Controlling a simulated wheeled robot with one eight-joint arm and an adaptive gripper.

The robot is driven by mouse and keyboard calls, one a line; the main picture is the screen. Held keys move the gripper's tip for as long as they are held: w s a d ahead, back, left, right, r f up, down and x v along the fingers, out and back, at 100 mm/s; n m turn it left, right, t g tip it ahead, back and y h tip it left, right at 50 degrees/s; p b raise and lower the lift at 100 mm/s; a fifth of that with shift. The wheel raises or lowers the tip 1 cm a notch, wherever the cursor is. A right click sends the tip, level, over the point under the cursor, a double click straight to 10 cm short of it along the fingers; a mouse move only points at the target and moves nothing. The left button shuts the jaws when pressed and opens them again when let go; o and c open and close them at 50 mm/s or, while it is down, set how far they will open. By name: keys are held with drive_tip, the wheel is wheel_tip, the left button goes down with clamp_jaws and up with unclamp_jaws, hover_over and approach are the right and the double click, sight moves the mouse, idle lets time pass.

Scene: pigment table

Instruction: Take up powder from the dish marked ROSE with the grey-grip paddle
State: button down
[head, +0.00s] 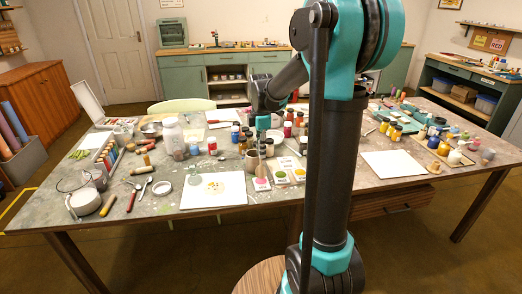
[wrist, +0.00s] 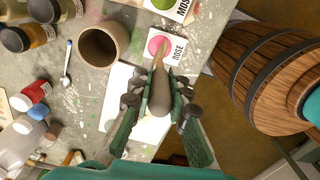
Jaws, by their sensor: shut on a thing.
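The ROSE dish (wrist: 154,44) holds pink powder on a white card whose label shows in the wrist view. In the head view the pink dish (head: 262,184) is at the table's front edge. My gripper (wrist: 163,84) is shut on the grey grip of the paddle (wrist: 160,98). The paddle's thin pale end points to the ROSE dish and overlaps the pink in the wrist view. I cannot tell whether it touches the powder.
A MOSS card (wrist: 172,6) with green lies just beyond the ROSE card. A brown cup (wrist: 98,47) and several jars (wrist: 17,38) stand to the left. A white sheet (head: 213,191) lies on the table left of the dishes. A wooden barrel (wrist: 262,68) stands off the table's edge.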

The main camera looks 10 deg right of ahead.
drive_tip(key=shift+f, duration=0.5)
idle(1.2)
drive_tip(key=shift+r, duration=0.1)
drive_tip(key=shift+r, duration=3.4)
